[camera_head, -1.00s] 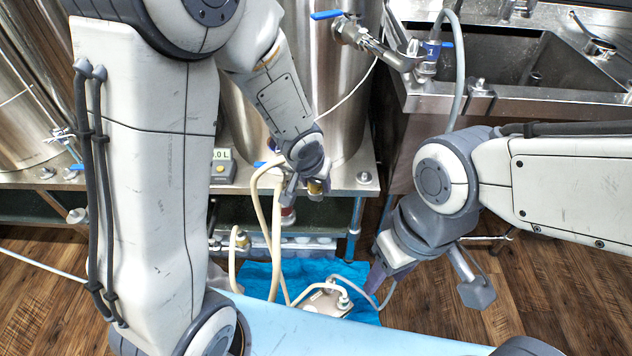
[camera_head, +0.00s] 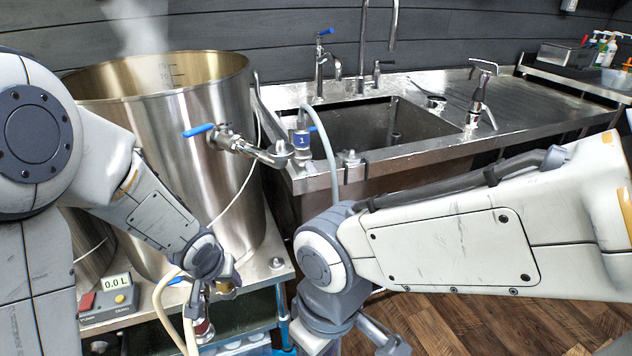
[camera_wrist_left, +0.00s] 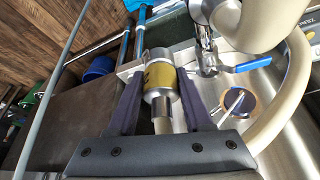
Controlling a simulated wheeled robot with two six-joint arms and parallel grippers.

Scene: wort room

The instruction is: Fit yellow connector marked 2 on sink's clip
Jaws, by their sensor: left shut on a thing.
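The yellow connector (camera_wrist_left: 160,80), a metal cylinder with a yellow band, is between the fingers of my left gripper (camera_wrist_left: 158,72). A dark mark on its band is too small to read. In the head view the left gripper (camera_head: 215,290) is shut on the connector (camera_head: 226,286), low in front of the large pot and left of the sink. A blue connector marked 1 (camera_head: 302,141) stands on the rim left of this clip. My right gripper's fingers are below the head view.
The steel pot (camera_head: 190,150) has a blue-handled valve (camera_head: 235,143) reaching towards the sink corner. Cream hoses (camera_head: 168,305) hang by my left gripper. A display box reading 0.0 L (camera_head: 110,298) sits at lower left. My right forearm crosses in front of the sink cabinet.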

